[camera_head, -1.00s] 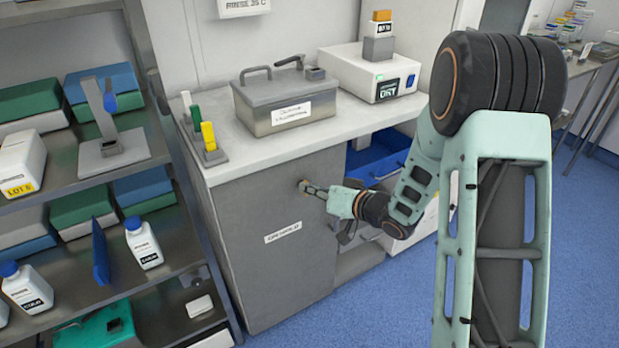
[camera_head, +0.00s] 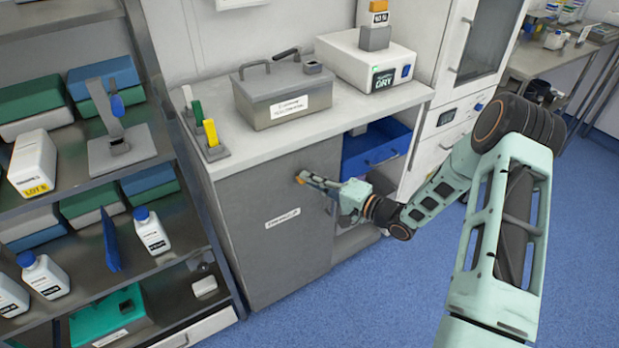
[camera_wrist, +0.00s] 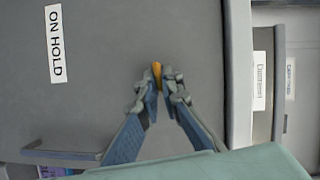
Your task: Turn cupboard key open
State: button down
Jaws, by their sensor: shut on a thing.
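The cupboard door (camera_head: 262,250) is a flat grey panel under the counter and looks closed. A small orange-brown key (camera_wrist: 156,72) sticks out of it. In the head view the key (camera_head: 299,180) is a small spot near the door's upper right part. My gripper (camera_wrist: 157,92) has its two fingers closed in on the key from both sides, with the key's end showing between the tips. In the head view my gripper (camera_head: 312,182) reaches the door from the right. The lock itself is hidden, and I cannot tell how far the key is turned.
A bar handle (camera_wrist: 65,155) crosses the door's lower left in the wrist view. A metal box (camera_head: 275,100) stands on the counter (camera_head: 250,143). Shelving (camera_head: 150,180) is at the left.

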jog(key=shift+m+y, duration=0.4)
jog(key=shift+m, duration=0.5)
jog(key=shift+t, duration=0.3)
jog(key=c, duration=2.1)
grip_release()
jog(key=shift+f, duration=0.1)
jog(key=v, duration=1.2)
jog(key=shift+w, duration=0.1)
